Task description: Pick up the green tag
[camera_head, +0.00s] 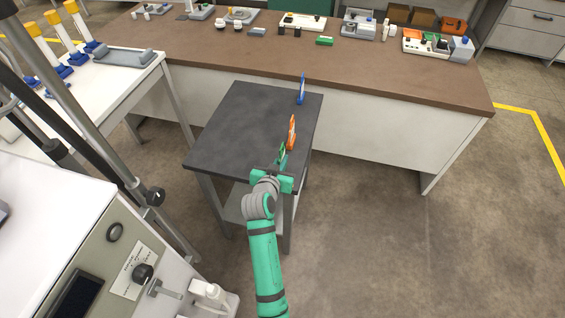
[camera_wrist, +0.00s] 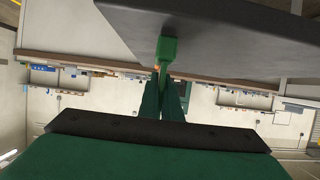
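The green tag (camera_head: 282,152) stands upright at the near right edge of the small dark table (camera_head: 240,122). My gripper (camera_head: 279,170) is right at the tag, at the table's near edge, and hides its lower part. In the wrist view the green tag (camera_wrist: 167,50) shows just beyond my fingertips (camera_wrist: 166,82), with its narrow part running down between the two fingers. The picture does not show clearly whether the fingers press on it or stand just apart from it.
An orange tag (camera_head: 291,132) and a blue tag (camera_head: 301,90) stand farther back along the same right edge. A long brown-topped counter (camera_head: 390,72) with several devices lies behind. A white cart (camera_head: 60,215) stands at the left. The floor at the right is clear.

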